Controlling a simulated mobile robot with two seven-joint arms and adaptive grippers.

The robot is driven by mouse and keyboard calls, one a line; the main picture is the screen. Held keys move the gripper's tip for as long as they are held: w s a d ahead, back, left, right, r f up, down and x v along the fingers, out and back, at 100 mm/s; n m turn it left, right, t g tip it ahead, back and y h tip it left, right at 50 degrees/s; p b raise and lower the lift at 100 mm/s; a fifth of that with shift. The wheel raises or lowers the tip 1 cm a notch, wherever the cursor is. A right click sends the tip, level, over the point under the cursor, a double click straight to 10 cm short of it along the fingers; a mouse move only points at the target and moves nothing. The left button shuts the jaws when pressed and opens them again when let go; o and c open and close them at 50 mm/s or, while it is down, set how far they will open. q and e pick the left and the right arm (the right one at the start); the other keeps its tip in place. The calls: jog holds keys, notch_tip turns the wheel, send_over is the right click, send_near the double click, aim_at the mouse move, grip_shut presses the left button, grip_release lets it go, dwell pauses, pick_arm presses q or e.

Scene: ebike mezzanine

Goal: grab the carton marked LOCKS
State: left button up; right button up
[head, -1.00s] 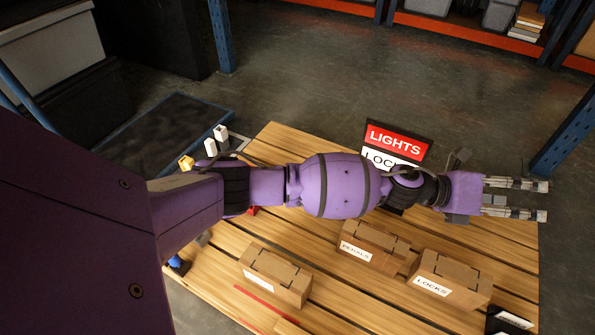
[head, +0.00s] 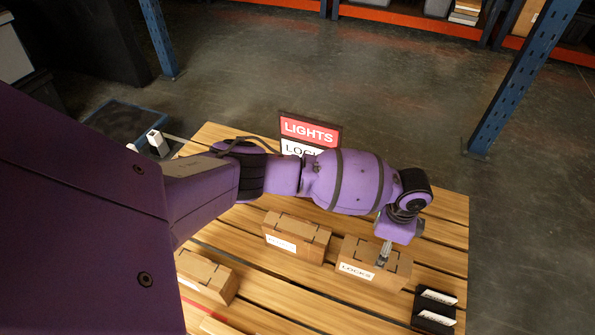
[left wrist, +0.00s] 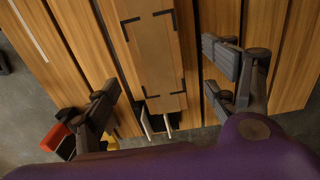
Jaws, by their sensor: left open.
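The carton marked LOCKS (head: 360,270) is a brown box with a white label, standing on the slatted wooden table. My left gripper (head: 385,253) points down over the top of this carton in the head view. In the left wrist view a brown carton top with black corner marks (left wrist: 155,50) lies between the two spread fingers of the left gripper (left wrist: 165,95), which is open and empty. Whether the fingers reach down beside the carton's sides cannot be told. My right gripper is not in view.
A similar carton (head: 297,238) stands just left of the LOCKS carton, and another (head: 205,277) sits nearer the left. A LIGHTS sign (head: 310,131) stands behind my arm. A blue rack post (head: 520,80) rises beyond the table.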

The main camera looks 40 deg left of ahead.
aim_at(377, 255)
pick_arm(q)
notch_tip(377, 255, down, 2)
jog(key=shift+f+b, duration=0.15)
jog(key=shift+b, duration=0.25)
jog(key=f+b, duration=0.1)
jog(key=f, duration=0.1)
jog(key=f+b, duration=0.2)
jog(key=shift+s+a+f, duration=0.1)
jog(key=shift+s+f, duration=0.1)
jog(key=shift+f, duration=0.2)
jog(key=shift+c, duration=1)
jog(key=c, duration=1.4)
grip_shut()
jog(key=shift+w+r, duration=0.15)
jog(key=shift+r, duration=0.1)
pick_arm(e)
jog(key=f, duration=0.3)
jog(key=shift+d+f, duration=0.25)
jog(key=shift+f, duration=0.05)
